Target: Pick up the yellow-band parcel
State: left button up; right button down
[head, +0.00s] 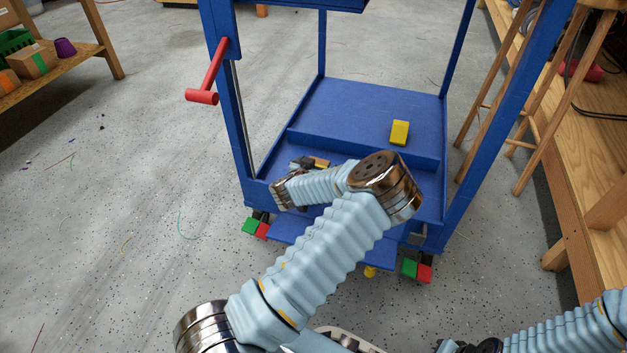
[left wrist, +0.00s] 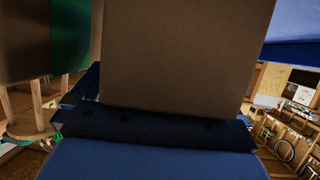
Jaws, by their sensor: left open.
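My left arm reaches over the blue cart, and its wrist hides part of the lower front ledge. My left gripper (head: 303,164) is open there, partly hidden by the arm. A small brown piece (head: 321,163) shows beside it, probably part of a parcel; no yellow band is visible on it. In the left wrist view a large plain brown face (left wrist: 185,55) fills the upper middle, very close to the camera. I cannot tell whether the jaws touch it. My right gripper is not in view; only part of the right arm shows at bottom right.
The blue cart (head: 345,104) has upright posts and a red crank handle (head: 203,96). A yellow block (head: 399,132) sits on its raised deck. A wooden stool (head: 531,110) and workbench stand right. A left shelf holds banded boxes (head: 34,62). Floor at left is mostly clear.

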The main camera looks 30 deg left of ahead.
pick_arm(q)
jog(key=c, duration=1.2)
jog(key=shift+r, duration=0.1)
